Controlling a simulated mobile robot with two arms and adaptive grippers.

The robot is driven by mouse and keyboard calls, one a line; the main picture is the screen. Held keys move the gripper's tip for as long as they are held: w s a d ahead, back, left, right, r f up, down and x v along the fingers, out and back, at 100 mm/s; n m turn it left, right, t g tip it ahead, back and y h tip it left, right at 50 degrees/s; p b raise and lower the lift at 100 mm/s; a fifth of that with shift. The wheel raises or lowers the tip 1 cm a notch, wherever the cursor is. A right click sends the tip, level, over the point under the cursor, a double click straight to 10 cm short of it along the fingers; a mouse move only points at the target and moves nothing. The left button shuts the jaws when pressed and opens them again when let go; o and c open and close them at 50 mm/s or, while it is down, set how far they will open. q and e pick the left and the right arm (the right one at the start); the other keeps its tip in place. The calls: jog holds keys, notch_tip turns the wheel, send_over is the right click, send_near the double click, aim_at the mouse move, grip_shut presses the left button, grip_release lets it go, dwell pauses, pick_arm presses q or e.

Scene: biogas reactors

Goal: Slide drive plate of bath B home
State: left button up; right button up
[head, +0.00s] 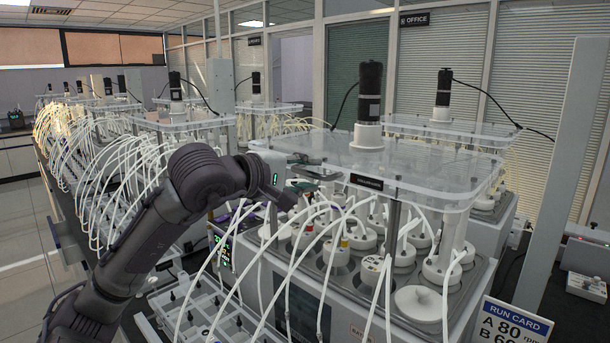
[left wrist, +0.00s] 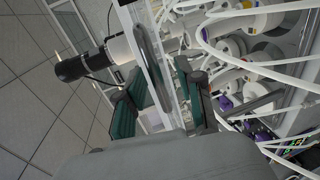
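The clear drive plate (head: 420,165) lies on posts above the nearest bath (head: 455,295), with a black motor (head: 370,92) upright on it. A small black label (head: 367,182) is on its front edge; I cannot read a bath letter. My left gripper (head: 312,172) is at the plate's left edge. In the left wrist view the teal fingers (left wrist: 160,95) are apart, with the plate edge (left wrist: 150,65) running between them and the motor (left wrist: 75,67) beyond. Gaps show beside the plate, and I cannot make out contact. My right gripper is not in view.
White tubes (head: 235,250) arch from the bath's bottles (head: 400,255) to a rack (head: 195,305), close below my left gripper. More baths with plates (head: 175,120) stand behind. A run card (head: 515,322) and a pale upright post (head: 565,180) are at right.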

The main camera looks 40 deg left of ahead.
pick_arm(q)
jog(key=v, duration=1.2)
dwell(0.6)
